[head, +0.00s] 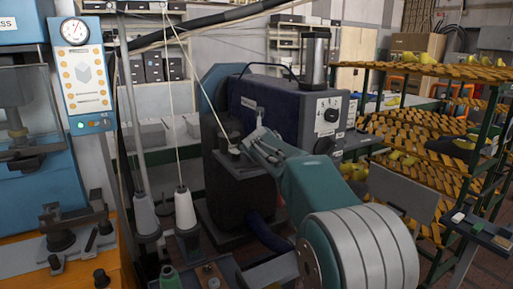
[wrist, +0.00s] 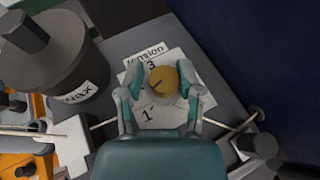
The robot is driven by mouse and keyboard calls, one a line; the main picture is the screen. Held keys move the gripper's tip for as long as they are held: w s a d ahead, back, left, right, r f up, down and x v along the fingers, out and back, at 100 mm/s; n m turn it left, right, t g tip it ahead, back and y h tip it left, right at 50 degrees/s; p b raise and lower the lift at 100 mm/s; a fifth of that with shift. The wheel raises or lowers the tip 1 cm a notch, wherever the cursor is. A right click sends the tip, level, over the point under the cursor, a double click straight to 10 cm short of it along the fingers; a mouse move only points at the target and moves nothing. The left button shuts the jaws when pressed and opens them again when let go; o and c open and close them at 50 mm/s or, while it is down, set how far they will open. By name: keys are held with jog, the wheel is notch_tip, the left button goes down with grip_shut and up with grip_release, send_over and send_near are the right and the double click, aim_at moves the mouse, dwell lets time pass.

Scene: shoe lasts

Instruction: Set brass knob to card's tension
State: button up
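The brass knob (wrist: 166,81) sits on a white plate marked "Tension", with a 3 and a 1 legible around it. A dark line shows on the knob's left side. My gripper (wrist: 163,83) reaches over the plate with one finger on each side of the knob. A narrow strip of plate shows between the left finger and the knob; the right finger is very close to it, and contact is unclear. In the head view my gripper (head: 256,139) is at the dark machine's front ledge, where the knob is hidden or too small. I cannot identify a card with a readable tension.
A pale thread runs beside my gripper to a small dark post (wrist: 257,145). White thread cones (head: 185,208) stand left of my arm. A rack of yellow-orange shelves (head: 410,130) is at right.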

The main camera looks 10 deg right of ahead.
jog(key=shift+d, duration=0.2)
grip_shut()
jog(key=shift+a+f, duration=0.1)
jog(key=shift+f+m+h, duration=0.1)
jog(key=shift+m+h, duration=0.4)
jog(key=shift+h, duration=0.1)
jog(key=shift+m+g+h, duration=0.4)
jog(key=shift+m+h, duration=0.6)
jog(key=shift+h, duration=0.1)
jog(key=o, duration=0.8)
grip_release()
jog(key=shift+c, duration=0.2)
jog(key=shift+a, duration=0.1)
